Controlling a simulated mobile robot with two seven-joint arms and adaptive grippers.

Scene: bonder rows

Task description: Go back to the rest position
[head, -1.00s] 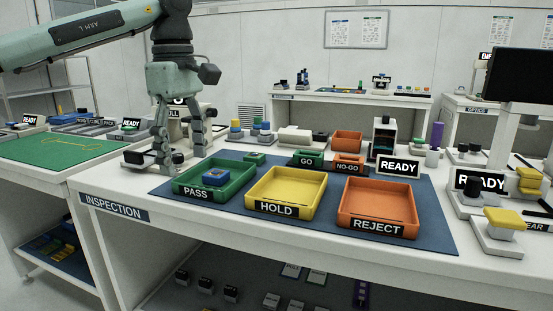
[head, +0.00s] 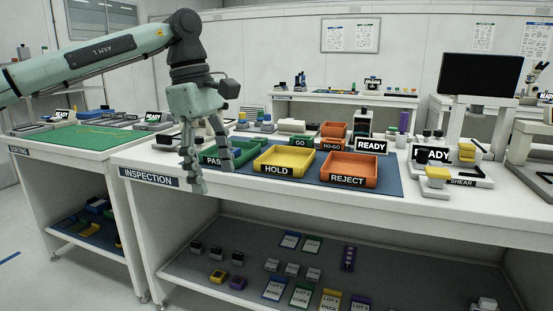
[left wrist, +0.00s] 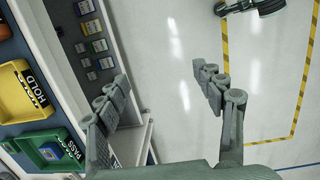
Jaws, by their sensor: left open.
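My left gripper (head: 212,178) is open and empty in the head view, fingers pointing down in front of the inspection bench's front edge. It hides part of the green PASS tray (head: 243,151). In the left wrist view its two spread fingers (left wrist: 165,105) have only floor and bench side between them. That view shows the PASS tray (left wrist: 36,153) with a blue block (left wrist: 52,150) in it, and the yellow HOLD tray (left wrist: 22,88).
The inspection bench (head: 260,199) has an orange REJECT tray (head: 349,168) and a lower shelf (head: 210,263) with several small items. A bench with a green mat (head: 75,139) stands at left. In the left wrist view, open floor (left wrist: 180,75) has yellow-black tape (left wrist: 228,50).

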